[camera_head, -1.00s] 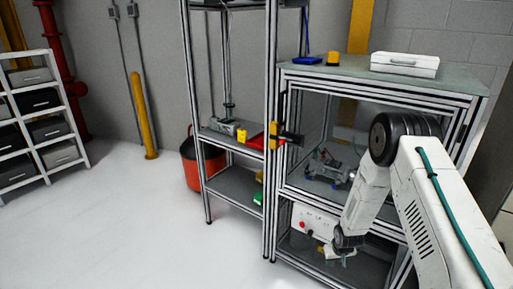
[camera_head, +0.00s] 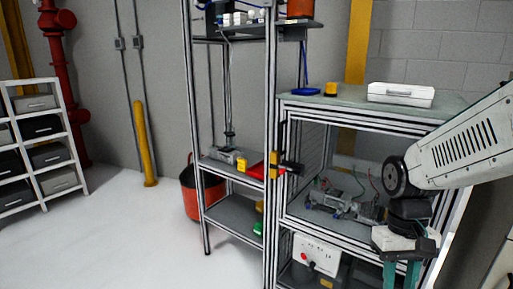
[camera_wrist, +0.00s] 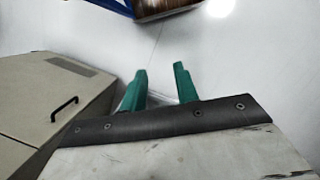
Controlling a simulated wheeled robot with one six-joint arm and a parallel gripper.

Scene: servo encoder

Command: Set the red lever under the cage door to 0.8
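A white panel (camera_head: 316,253) sits in the lower bay of the aluminium-frame cage, below the cage opening. A small red part (camera_head: 304,256) shows on its face; it is too small to read as a lever or to tell its setting. My gripper (camera_head: 401,273) hangs fingers down in front of the cage's right side, to the right of the panel and apart from it. Its two teal fingers are spread with nothing between them, as the wrist view (camera_wrist: 160,78) also shows. The panel and its red part do not show in the wrist view.
The cage frame's left post (camera_head: 273,200) stands beside an open shelf rack. A white case (camera_head: 401,94) lies on the cage top. A red-orange bucket (camera_head: 203,190) stands behind the rack. The floor (camera_head: 120,240) at left is clear. A beige box (camera_wrist: 50,105) is close by in the wrist view.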

